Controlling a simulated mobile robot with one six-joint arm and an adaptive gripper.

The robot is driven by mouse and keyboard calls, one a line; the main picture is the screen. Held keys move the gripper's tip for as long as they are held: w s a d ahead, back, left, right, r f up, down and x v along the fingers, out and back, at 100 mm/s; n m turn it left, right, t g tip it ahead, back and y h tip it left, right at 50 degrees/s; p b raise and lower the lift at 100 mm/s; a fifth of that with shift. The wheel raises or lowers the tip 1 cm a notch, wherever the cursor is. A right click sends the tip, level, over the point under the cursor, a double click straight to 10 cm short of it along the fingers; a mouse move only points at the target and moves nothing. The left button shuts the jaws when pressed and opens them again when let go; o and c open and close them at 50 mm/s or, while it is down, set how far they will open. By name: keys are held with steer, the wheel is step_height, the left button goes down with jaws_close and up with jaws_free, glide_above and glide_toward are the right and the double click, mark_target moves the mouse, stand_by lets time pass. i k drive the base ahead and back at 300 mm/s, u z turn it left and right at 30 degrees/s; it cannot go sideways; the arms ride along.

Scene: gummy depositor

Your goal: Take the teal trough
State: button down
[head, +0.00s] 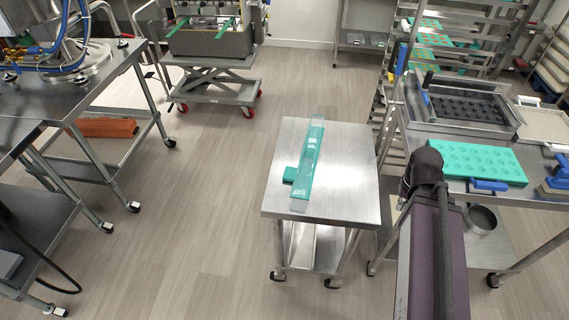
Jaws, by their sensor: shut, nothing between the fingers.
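The teal trough (308,165) is long, narrow and partly see-through. It lies lengthwise on the small steel table (344,165) in the middle of the head view, pointing away from me and leaning slightly right at its far end. A small solid teal block or tab (290,174) shows at its left side; I cannot tell if it is part of the trough. The trough's near end looks clear and close to the table's front edge. My gripper is not in view; only a dark purple link of my arm shows at the lower right.
At right, a steel cart holds a teal mould (475,163), a dark-cavity tray (468,107) and blue-handled tools (489,185). A rack (397,80) stands behind. A machine on a red-wheeled lift cart (205,85) stands at the back. Floor left of the table is clear.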

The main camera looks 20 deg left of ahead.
mark_target(302, 177)
steer(key=u, duration=0.8)
steer(key=k, duration=0.6)
steer(key=i, duration=0.6)
steer(key=u, duration=0.1)
